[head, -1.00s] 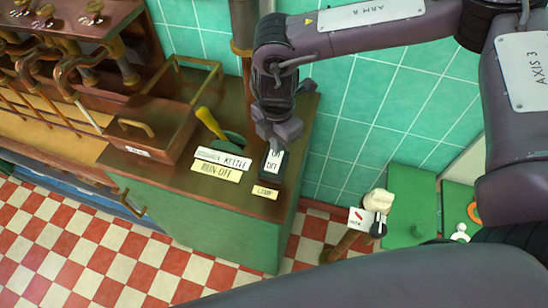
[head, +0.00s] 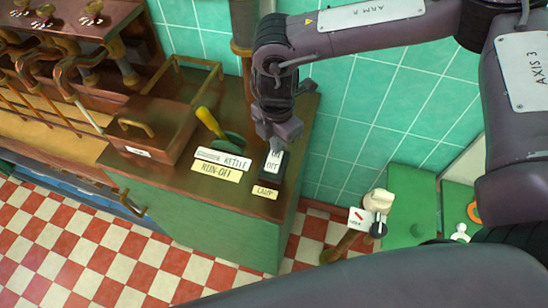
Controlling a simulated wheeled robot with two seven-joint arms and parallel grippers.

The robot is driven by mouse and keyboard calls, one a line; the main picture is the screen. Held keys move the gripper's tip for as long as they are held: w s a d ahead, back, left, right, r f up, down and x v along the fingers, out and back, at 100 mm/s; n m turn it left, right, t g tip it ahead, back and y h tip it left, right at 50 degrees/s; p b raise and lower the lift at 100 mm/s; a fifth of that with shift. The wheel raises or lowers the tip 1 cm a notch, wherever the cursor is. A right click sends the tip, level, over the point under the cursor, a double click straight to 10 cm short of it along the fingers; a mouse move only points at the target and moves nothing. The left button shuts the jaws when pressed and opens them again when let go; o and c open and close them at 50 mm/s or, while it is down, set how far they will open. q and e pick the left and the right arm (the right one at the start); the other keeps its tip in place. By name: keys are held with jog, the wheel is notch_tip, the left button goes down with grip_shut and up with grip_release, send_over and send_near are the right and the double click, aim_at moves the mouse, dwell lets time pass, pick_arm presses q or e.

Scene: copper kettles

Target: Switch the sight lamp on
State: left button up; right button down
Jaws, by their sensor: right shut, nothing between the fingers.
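A small black switch box with a white rocker (head: 272,164) marked ON and OFF stands near the right edge of the brown counter top (head: 215,195). A yellow label reading LAMP (head: 265,192) lies in front of it. My right gripper (head: 275,143) is shut and empty, pointing down at the far, ON end of the rocker. Its fingertips overlap that end in the picture; I cannot tell whether they touch it. The rocker's tilt is too small to read surely. The lamp itself cannot be made out. My left gripper is not in view.
A yellow-handled tool (head: 211,124) and labels reading KETTLE (head: 223,159) and RUN-OFF (head: 216,172) are left of the switch. A copper box (head: 150,135) stands farther left. Green tiled wall (head: 360,100) rises behind. A white knob (head: 378,201) is lower right.

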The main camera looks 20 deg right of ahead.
jog(key=shift+f+b, duration=0.6)
jog(key=shift+f, duration=0.4)
dwell(0.6)
jog(key=shift+r, duration=0.15)
notch_tip(320, 180, up, 7)
jog(key=p, duration=0.6)
dwell(0.6)
